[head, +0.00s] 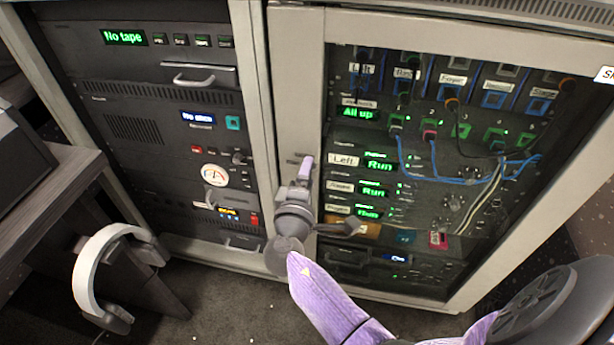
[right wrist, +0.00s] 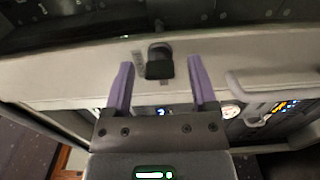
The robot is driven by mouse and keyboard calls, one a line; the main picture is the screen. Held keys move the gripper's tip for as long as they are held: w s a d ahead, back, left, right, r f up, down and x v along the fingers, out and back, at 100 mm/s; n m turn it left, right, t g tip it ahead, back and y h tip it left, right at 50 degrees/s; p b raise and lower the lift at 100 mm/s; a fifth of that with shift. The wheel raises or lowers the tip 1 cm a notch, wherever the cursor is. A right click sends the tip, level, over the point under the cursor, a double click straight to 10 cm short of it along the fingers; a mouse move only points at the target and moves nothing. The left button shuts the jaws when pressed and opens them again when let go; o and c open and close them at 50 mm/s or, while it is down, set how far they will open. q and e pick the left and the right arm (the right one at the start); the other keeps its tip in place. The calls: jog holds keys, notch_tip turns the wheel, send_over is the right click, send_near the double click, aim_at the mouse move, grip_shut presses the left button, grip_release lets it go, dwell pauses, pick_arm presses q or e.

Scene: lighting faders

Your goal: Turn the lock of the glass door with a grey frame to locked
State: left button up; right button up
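The glass door has a grey frame (head: 297,90) and stands shut over the right-hand rack in the head view. In the right wrist view its lock is a small dark knob (right wrist: 159,68) on the pale frame, with small markings beside it. My right gripper (head: 304,165) is at the left upright of the frame in the head view, where it hides the lock. In the right wrist view my right gripper (right wrist: 161,62) is open, its purple fingers on either side of the knob with a gap to each. My left gripper is not in view.
Behind the glass are lit units and blue cables (head: 435,172). Left of the door is an open rack of dark units (head: 160,125) with a handle (head: 190,79). White headphones (head: 90,270) hang by a desk (head: 50,200) at the left. The carpet in front is clear.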

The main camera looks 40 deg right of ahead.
pick_arm(q)
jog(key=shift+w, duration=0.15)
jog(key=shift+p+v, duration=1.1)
jog(key=shift+p, duration=0.15)
pick_arm(e)
jog(key=v, duration=1)
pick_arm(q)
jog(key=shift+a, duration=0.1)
pick_arm(e)
jog(key=shift+d, duration=0.1)
